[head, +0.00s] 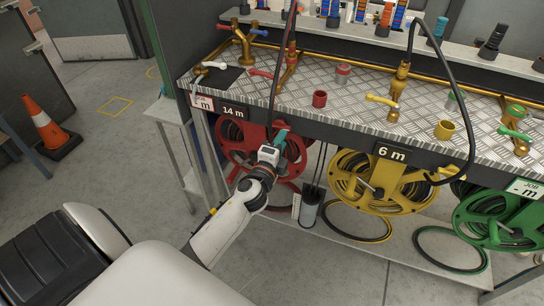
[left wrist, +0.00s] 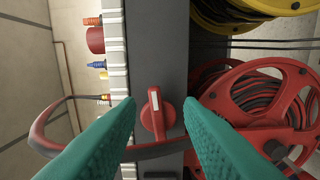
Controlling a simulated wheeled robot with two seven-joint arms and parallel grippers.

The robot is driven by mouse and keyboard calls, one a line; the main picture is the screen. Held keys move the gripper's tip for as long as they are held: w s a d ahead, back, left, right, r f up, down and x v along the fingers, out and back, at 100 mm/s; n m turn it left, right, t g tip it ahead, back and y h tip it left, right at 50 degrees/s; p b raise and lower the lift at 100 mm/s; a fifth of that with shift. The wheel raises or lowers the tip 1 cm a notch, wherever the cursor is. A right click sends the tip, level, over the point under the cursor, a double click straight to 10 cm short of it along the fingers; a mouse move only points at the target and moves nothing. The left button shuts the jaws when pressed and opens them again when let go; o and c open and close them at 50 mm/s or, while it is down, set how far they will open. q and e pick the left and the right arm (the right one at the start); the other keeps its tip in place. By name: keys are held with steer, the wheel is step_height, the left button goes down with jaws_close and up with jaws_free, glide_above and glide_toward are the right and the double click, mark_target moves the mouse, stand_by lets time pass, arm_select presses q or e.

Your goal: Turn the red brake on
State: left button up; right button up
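The red brake (left wrist: 152,118) is a round red knob with a raised handle and a white stripe. It sits on the dark front panel of the bench, beside the red hose reel (left wrist: 262,98). The red reel (head: 236,152) also shows in the head view, under the bench front. My left gripper (head: 281,138) is at the panel in front of this reel. In the left wrist view its teal fingers (left wrist: 159,104) are apart, one on each side of the brake, with visible gaps and nothing held. In the head view the gripper largely hides the brake. My right gripper is out of view.
A black hose with a red section crosses just by the brake. A yellow reel (head: 372,182) and a green reel (head: 497,217) hang to the right. Brass taps and cups stand on the metal bench top (head: 335,100). A traffic cone (head: 45,125) stands at left.

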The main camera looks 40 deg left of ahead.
arm_select(q)
steer(key=v, duration=0.8)
steer(key=shift+b, duration=0.4)
steer(key=shift+w+a, duration=0.1)
steer(key=shift+a, duration=0.1)
